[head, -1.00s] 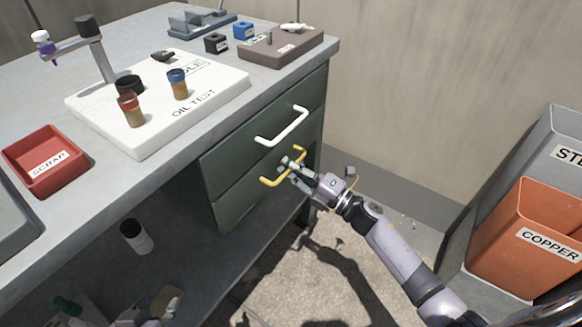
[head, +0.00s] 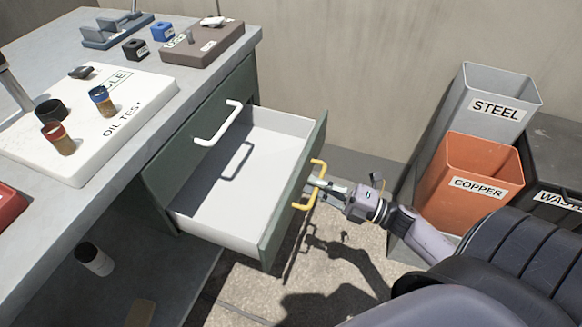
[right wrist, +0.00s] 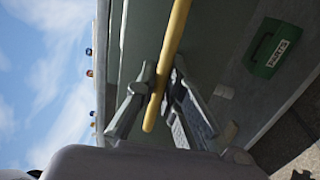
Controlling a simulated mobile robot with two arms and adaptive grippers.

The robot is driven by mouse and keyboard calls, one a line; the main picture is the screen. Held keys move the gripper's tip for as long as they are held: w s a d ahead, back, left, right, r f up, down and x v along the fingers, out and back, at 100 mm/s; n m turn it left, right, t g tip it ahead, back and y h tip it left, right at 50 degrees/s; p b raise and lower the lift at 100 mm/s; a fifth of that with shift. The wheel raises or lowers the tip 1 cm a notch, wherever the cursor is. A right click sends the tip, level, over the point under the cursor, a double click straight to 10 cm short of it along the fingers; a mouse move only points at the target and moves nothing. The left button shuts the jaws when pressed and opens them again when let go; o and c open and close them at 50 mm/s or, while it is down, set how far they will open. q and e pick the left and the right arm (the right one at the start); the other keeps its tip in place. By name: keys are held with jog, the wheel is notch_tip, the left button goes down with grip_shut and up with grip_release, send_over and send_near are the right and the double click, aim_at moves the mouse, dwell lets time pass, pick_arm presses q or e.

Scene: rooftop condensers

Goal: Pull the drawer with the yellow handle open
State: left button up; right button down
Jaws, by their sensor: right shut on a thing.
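The lower drawer (head: 245,185) stands well out from the green cabinet, and its pale inside looks empty. Its yellow handle (head: 298,206) is on the drawer front, which faces right in the head view. My right gripper (head: 315,186) is shut on the yellow handle. In the right wrist view the handle (right wrist: 176,45) runs between the two fingers of that gripper (right wrist: 160,95). The upper drawer with the white handle (head: 217,124) is closed. My left gripper is not in the head view now.
Steel (head: 497,95), copper (head: 468,170) and waste (head: 550,150) bins stand at the right. The bench top holds a white oil test board (head: 150,95) with jars and a brown block (head: 180,50).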

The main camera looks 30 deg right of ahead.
jog(key=shift+r+v, duration=0.15)
jog(key=shift+v, duration=0.5)
jog(key=shift+r+v, duration=0.1)
jog(key=shift+v, duration=0.55)
jog(key=c, duration=1.7)
grip_release()
jog(key=v, duration=1.2)
